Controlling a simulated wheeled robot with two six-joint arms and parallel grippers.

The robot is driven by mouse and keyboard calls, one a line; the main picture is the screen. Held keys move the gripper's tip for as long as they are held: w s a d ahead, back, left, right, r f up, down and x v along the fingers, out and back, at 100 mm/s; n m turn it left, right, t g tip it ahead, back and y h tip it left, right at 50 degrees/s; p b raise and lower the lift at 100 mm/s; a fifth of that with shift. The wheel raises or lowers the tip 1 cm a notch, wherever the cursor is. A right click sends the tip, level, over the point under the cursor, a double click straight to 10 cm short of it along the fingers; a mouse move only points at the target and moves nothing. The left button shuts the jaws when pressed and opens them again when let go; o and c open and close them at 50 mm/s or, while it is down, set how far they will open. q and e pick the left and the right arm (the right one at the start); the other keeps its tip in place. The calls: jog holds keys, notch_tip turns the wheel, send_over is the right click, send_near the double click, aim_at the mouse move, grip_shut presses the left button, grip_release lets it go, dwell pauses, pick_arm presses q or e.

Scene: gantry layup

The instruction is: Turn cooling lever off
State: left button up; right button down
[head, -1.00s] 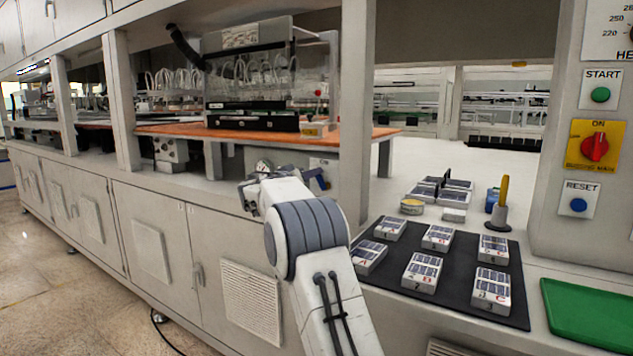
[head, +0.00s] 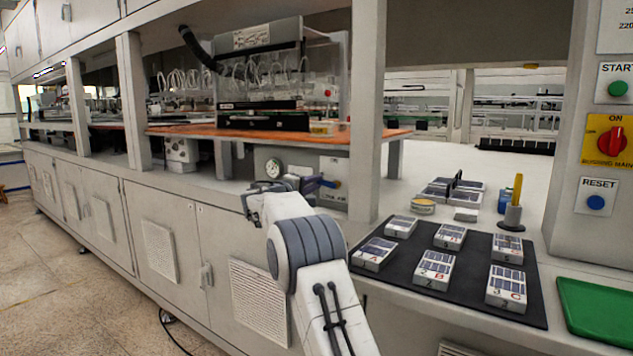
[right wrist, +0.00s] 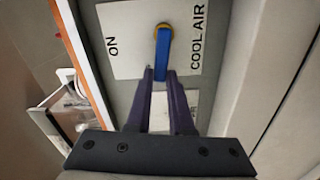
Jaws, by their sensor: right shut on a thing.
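The cooling lever (right wrist: 163,50) has a blue handle and a yellowish pivot. It is mounted on a white plate (right wrist: 117,55) marked ON and COOL AIR. In the right wrist view its handle runs from the pivot down between the fingertips. My right gripper (right wrist: 160,76) is shut on the handle's free end. In the head view my right gripper (head: 312,184) is at the plate below the orange bench, and the lever is hard to make out there. My left gripper is not in view.
A round gauge (head: 273,168) sits left of the plate. An upright post (head: 366,110) stands close on the right. A dark mat (head: 465,271) with several labelled blocks lies on the right counter, beside a green tray (head: 597,312). The floor at left is clear.

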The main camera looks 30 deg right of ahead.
jog(key=shift+w+a+f+n, duration=0.2)
jog(key=shift+f+n, duration=0.3)
jog(key=shift+n, duration=0.5)
jog(key=c, duration=0.8)
grip_release()
jog(key=shift+a, duration=0.1)
jog(key=shift+s, duration=0.1)
jog(key=shift+d, duration=0.2)
jog(key=shift+a, duration=0.1)
jog(key=b+v, duration=0.1)
jog(key=v, duration=0.9)
jog(key=shift+s, duration=0.15)
jog(key=shift+a, duration=0.15)
